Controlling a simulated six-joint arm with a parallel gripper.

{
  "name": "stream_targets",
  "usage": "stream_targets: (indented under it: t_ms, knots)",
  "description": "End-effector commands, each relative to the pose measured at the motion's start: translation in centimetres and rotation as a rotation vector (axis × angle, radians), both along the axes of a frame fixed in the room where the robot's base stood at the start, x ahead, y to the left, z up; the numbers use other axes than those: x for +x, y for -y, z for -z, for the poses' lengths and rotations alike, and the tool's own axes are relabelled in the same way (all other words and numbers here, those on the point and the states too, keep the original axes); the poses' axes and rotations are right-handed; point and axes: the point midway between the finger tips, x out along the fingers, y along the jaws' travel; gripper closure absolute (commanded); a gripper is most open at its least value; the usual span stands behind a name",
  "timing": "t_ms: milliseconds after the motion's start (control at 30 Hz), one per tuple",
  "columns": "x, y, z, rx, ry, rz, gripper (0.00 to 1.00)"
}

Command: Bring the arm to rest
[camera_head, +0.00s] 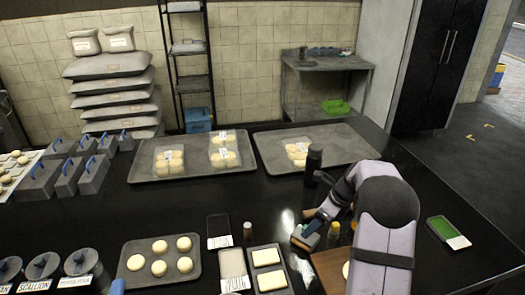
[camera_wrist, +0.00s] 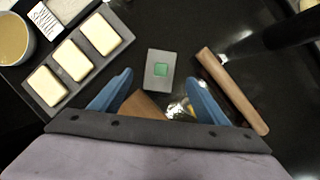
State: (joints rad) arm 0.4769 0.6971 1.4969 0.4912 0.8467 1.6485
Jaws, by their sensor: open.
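My gripper (camera_head: 305,232) is over the black counter, right of centre in the head view, with my arm reaching to it from the right. In the wrist view its two blue fingers (camera_wrist: 158,92) are spread apart with nothing held between them. A small grey block with a green square (camera_wrist: 160,70) lies on the counter just beyond the fingertips in that view. Part of the counter below my gripper is hidden by my arm in the head view.
A tray of yellowish blocks (camera_wrist: 71,75) and a brown wooden rod (camera_wrist: 232,90) flank the fingers. A dark upright cylinder (camera_head: 314,161) stands behind my arm. A wooden board (camera_head: 328,268) lies in front.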

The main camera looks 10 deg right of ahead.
Motion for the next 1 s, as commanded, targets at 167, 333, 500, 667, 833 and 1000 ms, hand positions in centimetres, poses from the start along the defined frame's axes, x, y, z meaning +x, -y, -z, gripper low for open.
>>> stream_targets:
  t_ms: [167, 333, 500, 667, 833, 1000]
  knots:
    - [-1.6, -2.5, -0.8, -0.064, 0.009, -0.184, 0.32]
    - [-6.0, -7.0, -2.0, -0.191, 0.029, -0.594, 0.32]
    - [-12.6, -11.6, -2.8, -0.328, 0.064, -1.148, 0.32]
    - [-19.2, -14.4, -2.9, -0.420, 0.100, -1.666, 0.32]
    - [-24.7, -15.7, -2.4, -0.469, 0.136, -2.091, 0.32]
    - [-27.7, -16.0, -2.0, -0.483, 0.161, -2.330, 0.32]
